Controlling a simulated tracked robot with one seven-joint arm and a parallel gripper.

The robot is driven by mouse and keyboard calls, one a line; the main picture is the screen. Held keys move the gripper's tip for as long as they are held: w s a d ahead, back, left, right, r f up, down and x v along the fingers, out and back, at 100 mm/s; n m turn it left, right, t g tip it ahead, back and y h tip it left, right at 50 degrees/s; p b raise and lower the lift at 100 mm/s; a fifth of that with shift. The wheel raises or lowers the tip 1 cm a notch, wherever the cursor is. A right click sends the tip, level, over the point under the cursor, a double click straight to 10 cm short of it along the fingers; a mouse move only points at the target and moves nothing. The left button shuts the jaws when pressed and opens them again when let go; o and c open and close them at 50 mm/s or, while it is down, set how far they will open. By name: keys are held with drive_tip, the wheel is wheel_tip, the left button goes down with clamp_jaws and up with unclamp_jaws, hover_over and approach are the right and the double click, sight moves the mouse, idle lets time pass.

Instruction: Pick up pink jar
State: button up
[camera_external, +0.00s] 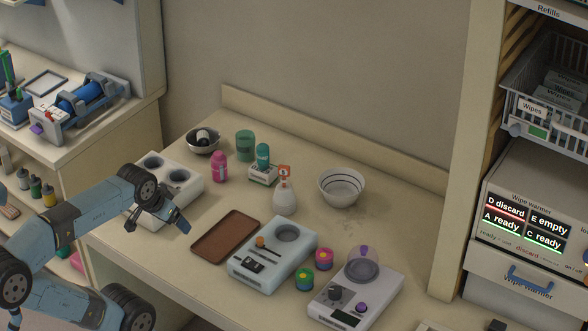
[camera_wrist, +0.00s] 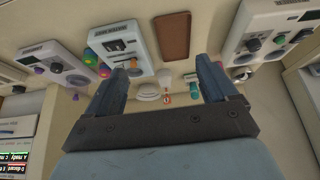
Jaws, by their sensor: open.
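A pink, dome-topped container (camera_external: 219,167) stands upright on the bench near the back left, right of the white two-well block. A smaller pink jar (camera_external: 324,259) with a dark greenish centre on top stands near the front, between the pale blue device and the grey scale-like device. It seems to show in the wrist view as a pink spot (camera_wrist: 104,70) left of a finger. My gripper (camera_external: 178,216) is open and empty above the bench's left side, by the two-well block. In the wrist view its two fingers (camera_wrist: 168,66) stand wide apart. The taller pink container is not clear there.
A green-topped jar (camera_external: 304,279) stands beside the small pink one. A brown tray (camera_external: 225,237), white bottle (camera_external: 285,198), striped bowl (camera_external: 342,187), teal bottle (camera_external: 263,157), green cup (camera_external: 245,146) and dark bowl (camera_external: 203,140) share the bench. Some bench behind the bowl is clear.

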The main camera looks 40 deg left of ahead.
drive_tip(key=w+d+n+t+h, duration=0.1)
drive_tip(key=w+t, duration=0.2)
drive_tip(key=w, duration=1.2)
drive_tip(key=n+t+y, duration=0.3)
drive_tip(key=n+y, duration=0.5)
drive_tip(key=y, duration=0.4)
approach(218, 154)
drive_tip(key=x, duration=0.2)
drive_tip(key=f+x, duration=0.1)
drive_tip(key=x, duration=0.4)
drive_tip(key=shift+s+a+f, duration=0.15)
drive_tip(key=shift+f, duration=0.2)
drive_tip(key=shift+r+x, duration=0.2)
drive_tip(key=shift+x, duration=2.5)
drive_tip(key=shift+d, duration=0.2)
